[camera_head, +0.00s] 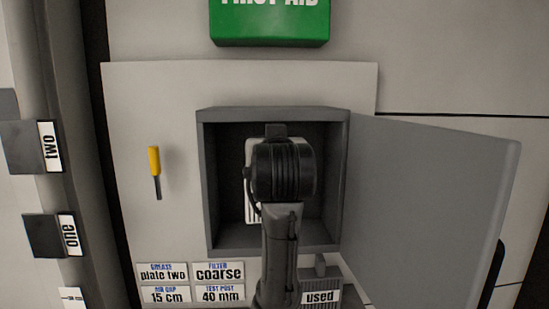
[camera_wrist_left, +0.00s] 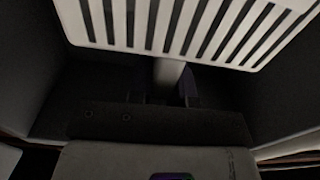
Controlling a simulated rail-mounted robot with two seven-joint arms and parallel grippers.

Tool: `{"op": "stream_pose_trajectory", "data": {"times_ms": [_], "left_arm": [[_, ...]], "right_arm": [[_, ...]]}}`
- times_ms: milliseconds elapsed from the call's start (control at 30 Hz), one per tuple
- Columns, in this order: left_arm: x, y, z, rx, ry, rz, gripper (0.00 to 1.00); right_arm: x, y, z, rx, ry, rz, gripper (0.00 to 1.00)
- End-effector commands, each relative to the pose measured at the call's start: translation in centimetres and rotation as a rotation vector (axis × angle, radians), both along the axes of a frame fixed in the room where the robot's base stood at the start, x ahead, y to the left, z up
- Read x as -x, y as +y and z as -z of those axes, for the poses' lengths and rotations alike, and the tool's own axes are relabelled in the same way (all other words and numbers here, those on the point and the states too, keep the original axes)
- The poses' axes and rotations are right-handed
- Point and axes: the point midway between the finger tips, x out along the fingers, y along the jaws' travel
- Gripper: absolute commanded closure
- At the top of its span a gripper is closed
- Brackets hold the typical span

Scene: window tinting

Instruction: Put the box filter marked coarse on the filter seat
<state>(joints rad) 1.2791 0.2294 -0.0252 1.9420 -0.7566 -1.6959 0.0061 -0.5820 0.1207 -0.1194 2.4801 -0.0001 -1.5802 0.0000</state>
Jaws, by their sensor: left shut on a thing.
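A white slatted box filter (camera_head: 251,205) is inside the open grey cabinet (camera_head: 203,180), mostly hidden behind my left wrist. In the left wrist view its slatted face (camera_wrist_left: 185,25) fills the top, and a short pale stem runs down from it. My left gripper (camera_wrist_left: 168,88) is shut on this stem; the dark fingers show only dimly. In the head view the fingers are hidden. No marking on the filter is readable. The filter seat cannot be made out clearly behind the filter and wrist, so contact cannot be told. My right gripper is not in view.
The cabinet door (camera_head: 430,210) stands open to the right. A card reading filter coarse (camera_head: 218,271) is below the cabinet, beside other cards. A used label (camera_head: 320,297) is at lower right. A yellow-handled tool (camera_head: 154,162) hangs left. Holders two (camera_head: 22,147) and one (camera_head: 42,235) are far left.

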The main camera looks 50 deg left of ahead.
Motion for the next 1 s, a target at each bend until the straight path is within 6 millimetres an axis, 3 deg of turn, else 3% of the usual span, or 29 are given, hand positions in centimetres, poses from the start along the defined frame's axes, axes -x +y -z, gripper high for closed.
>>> {"op": "stream_pose_trajectory", "data": {"times_ms": [167,500,967,1000], "left_arm": [[-0.3,0.4,0.3,-0.001,0.0,0.0,1.0],[-0.2,0.4,3.4,-0.001,0.001,0.0,1.0],[-0.2,0.3,4.0,-0.001,-0.001,0.0,1.0],[-0.2,0.3,3.8,-0.001,-0.001,0.0,0.78]], "right_arm": [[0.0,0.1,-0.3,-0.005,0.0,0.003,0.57],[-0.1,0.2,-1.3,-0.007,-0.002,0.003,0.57],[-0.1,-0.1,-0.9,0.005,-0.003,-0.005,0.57],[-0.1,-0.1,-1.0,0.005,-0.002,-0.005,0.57]]}}
